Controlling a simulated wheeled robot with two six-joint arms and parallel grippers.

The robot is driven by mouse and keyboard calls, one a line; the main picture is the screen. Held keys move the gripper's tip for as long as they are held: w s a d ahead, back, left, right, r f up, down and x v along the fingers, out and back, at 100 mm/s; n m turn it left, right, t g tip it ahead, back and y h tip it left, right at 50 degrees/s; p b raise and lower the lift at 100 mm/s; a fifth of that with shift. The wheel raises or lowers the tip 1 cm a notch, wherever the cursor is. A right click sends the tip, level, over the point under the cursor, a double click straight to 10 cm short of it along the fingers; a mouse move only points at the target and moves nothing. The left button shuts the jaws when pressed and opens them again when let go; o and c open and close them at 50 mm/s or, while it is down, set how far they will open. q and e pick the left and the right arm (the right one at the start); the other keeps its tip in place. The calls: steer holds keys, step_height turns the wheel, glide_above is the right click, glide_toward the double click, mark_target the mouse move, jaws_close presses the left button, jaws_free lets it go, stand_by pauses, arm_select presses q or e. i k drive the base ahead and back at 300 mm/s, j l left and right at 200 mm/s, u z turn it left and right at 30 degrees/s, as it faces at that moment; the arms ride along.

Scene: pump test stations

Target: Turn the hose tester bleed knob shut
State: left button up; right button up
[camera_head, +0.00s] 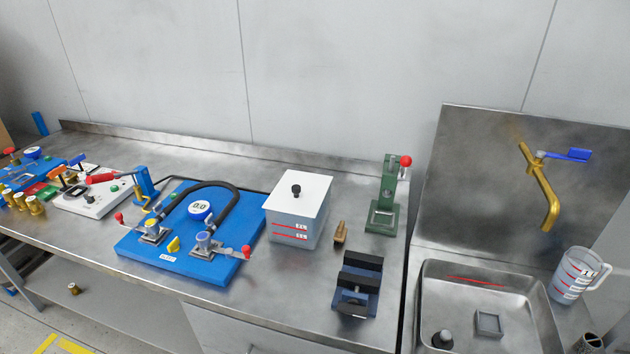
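The hose tester is a blue base plate (208,271) on the steel bench, left of centre in the head view. It carries a round gauge (200,209) reading 0.0, a looped black hose (236,202) and two clamps with red-tipped levers. A small yellow knob (173,244) sits near the front edge between the clamps, above a white label too small to read. It looks like the bleed knob; I cannot tell whether it is open or shut. Neither gripper shows in the head view, and nothing touches the tester.
A white-lidded tank (298,211) stands right of the tester. Another station (95,197) is at left.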

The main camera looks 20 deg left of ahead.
mark_target(173, 247)
steer(key=u, duration=1.35)
